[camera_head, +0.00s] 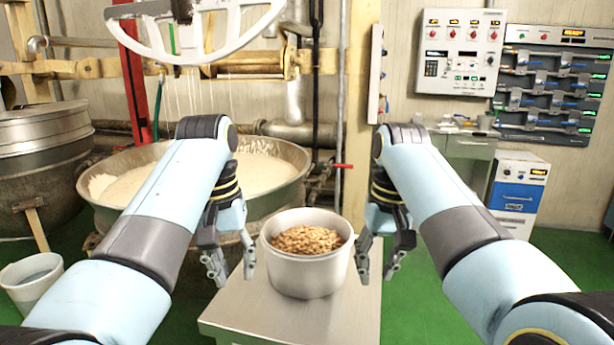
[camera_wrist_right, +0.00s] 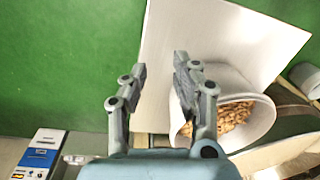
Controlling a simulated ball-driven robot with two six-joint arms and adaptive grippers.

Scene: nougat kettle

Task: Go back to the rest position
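My left gripper (camera_head: 232,274) hangs just left of a white pot (camera_head: 308,275) filled with brown nuts (camera_head: 307,240). Its fingers are apart with nothing between them. My right gripper (camera_head: 377,274) hangs just right of the pot, also with fingers apart and empty. The right wrist view shows the right gripper's two fingers (camera_wrist_right: 157,85) spread, with the pot (camera_wrist_right: 236,84) to their right. The pot stands upright on a pale metal stand (camera_head: 262,308). I cannot tell whether either gripper touches the pot.
A large kettle (camera_head: 277,196) of white mass stands behind the left arm. A closed metal kettle (camera_head: 42,135) and a bucket (camera_head: 31,280) are at the left. A blue-and-white cabinet (camera_head: 516,193) and control panels (camera_head: 461,52) are at the right. Green floor (camera_head: 410,300) is clear right of the stand.

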